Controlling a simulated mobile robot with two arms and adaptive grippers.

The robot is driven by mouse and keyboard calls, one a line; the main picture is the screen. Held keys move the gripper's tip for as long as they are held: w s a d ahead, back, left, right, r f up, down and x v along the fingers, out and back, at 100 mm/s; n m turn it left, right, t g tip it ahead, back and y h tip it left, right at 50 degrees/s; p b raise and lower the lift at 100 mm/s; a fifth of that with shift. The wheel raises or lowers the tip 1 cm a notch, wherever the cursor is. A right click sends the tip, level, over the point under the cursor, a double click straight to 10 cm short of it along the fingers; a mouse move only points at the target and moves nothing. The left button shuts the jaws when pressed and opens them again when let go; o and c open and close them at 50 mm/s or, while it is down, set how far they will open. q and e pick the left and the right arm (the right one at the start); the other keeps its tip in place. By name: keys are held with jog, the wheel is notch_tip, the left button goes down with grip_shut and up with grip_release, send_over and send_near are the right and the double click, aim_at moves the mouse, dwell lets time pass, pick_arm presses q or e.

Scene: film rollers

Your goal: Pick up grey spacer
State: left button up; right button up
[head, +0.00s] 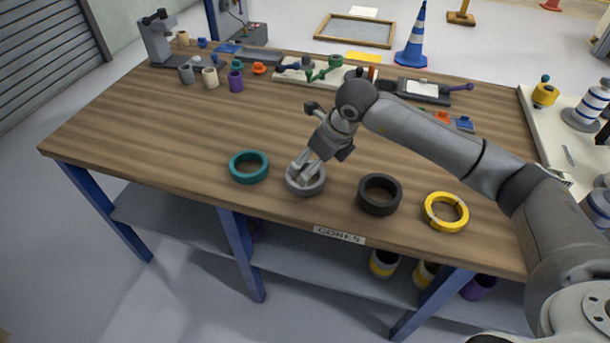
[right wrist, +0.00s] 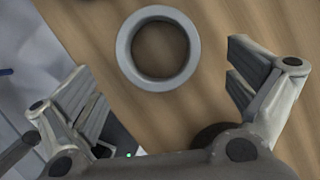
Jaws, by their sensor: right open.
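The grey spacer (head: 306,187) is a ring lying flat near the front edge of the wooden table, between a teal ring and a black ring. My right gripper (head: 303,168) is over it in the head view, with its fingers close above the ring. In the right wrist view the grey spacer (right wrist: 158,48) lies ahead of the two spread fingers of the right gripper (right wrist: 165,95), and nothing is between them. My left gripper is not in view.
The teal ring (head: 249,167) is to the left, the black ring (head: 379,194) and yellow ring (head: 446,212) to the right. A "CORES" label (head: 339,236) is on the table's front edge. Small parts and fixtures line the back of the table (head: 150,120).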

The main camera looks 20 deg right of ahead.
jog(key=p+x, duration=0.1)
jog(key=x, duration=0.4)
jog(key=shift+a+f, duration=0.2)
jog(key=shift+f, duration=0.1)
jog(key=c, duration=1)
jog(key=shift+o, duration=0.2)
jog(key=shift+r, duration=0.1)
